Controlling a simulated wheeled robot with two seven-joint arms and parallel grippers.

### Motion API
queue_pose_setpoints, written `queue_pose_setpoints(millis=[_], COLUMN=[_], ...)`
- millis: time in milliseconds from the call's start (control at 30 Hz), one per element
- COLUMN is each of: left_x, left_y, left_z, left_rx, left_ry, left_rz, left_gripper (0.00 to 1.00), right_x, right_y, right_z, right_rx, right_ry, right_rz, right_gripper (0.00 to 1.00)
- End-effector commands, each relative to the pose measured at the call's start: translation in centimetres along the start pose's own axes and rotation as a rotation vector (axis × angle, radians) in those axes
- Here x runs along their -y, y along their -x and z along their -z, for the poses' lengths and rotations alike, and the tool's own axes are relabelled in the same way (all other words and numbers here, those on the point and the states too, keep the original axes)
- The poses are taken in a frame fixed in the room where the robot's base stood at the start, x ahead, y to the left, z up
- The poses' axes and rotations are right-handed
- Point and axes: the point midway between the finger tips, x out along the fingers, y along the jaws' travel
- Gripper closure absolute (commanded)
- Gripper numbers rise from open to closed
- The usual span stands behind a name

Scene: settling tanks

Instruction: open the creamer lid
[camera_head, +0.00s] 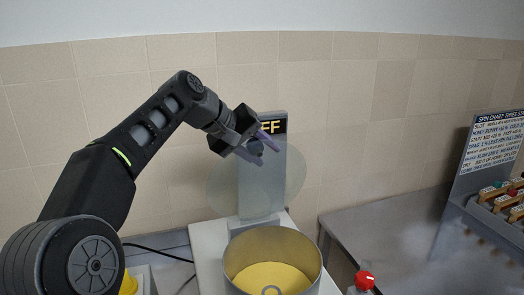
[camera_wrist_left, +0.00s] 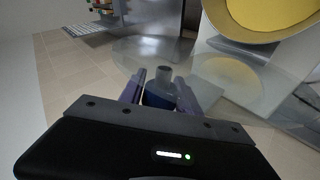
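The creamer (camera_head: 232,271) is an open-topped grey drum with yellow contents, at the bottom centre of the head view; its rim also shows in the wrist view (camera_wrist_left: 214,22). Its lid (camera_head: 222,190) is a clear round disc. It stands raised, roughly upright, in front of the grey post behind the drum. In the wrist view the lid (camera_wrist_left: 235,82) spreads beyond my fingers. My left gripper (camera_head: 257,148) is at the lid's dark knob, with a purple finger on either side. In the wrist view the fingers appear closed on the knob (camera_wrist_left: 163,76). My right gripper is not shown.
A grey post (camera_head: 262,190) with a partly hidden dark sign rises behind the drum. A red-capped bottle (camera_head: 363,282) stands right of the drum. A grey bench (camera_head: 385,230) and a sloped sign panel with coloured items stand further right. A tiled wall closes the back.

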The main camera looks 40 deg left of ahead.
Motion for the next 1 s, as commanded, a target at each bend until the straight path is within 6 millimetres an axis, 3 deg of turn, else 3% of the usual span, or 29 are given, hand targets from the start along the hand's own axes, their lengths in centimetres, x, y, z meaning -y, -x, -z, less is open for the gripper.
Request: queue_pose_setpoints(millis=[200,567,1000], left_x=[0.0,0.0,0.0], left_y=[0.0,0.7,7.1], left_z=[0.0,0.0,0.1], left_rx=[0.000,-0.001,-0.003], left_ry=[-0.001,-0.002,-0.002], left_rz=[0.000,-0.001,-0.001], left_gripper=[0.44,0.44,0.44], right_x=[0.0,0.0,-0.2], right_y=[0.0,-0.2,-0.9], right_z=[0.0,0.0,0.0], right_rx=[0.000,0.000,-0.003], right_ry=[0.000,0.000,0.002], right_rz=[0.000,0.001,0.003], right_gripper=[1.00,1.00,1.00])
